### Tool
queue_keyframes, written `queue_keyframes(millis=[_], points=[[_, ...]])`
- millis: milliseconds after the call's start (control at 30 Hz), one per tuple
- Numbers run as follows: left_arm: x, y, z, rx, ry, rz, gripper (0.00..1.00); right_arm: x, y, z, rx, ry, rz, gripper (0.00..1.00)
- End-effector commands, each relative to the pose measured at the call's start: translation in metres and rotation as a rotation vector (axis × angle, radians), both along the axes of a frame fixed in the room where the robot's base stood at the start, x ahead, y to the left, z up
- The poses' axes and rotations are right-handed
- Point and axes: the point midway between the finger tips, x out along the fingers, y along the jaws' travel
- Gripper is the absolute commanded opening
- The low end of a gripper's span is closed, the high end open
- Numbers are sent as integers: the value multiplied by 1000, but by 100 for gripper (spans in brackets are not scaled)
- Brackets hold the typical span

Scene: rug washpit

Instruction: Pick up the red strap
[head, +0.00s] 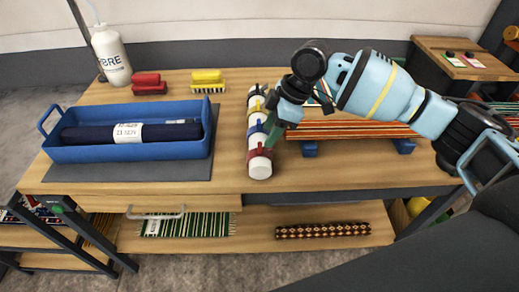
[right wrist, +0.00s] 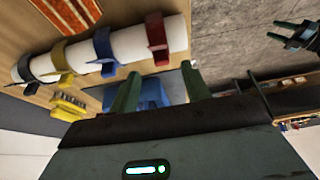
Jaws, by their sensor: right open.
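The red strap (head: 261,152) is wrapped around the near end of a white roll (head: 260,169) on the table. In the right wrist view the red strap (right wrist: 157,38) is around the roll's right end, its tail standing up. My right gripper (head: 271,139) is just right of and above the strap in the head view, its green fingers partly hidden by the arm. In the right wrist view the right gripper (right wrist: 159,70) is open and empty, and the strap lies beyond its fingertips. My left gripper (right wrist: 280,31) shows small at the upper right there, fingers apart.
Blue (head: 255,129) and yellow (head: 255,106) straps circle the same roll. A blue tray (head: 130,154) with a dark rolled rug stands left. Brushes (head: 208,82) and a white bottle (head: 110,55) are behind. A striped rug (head: 350,130) lies right on blue supports.

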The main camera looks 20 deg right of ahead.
Motion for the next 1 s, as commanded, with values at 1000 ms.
queue_keyframes(millis=[1000], points=[[6, 0, 5, -1, -16, 0, 42, 4, 21, -47, 0, -1, -2, 22]])
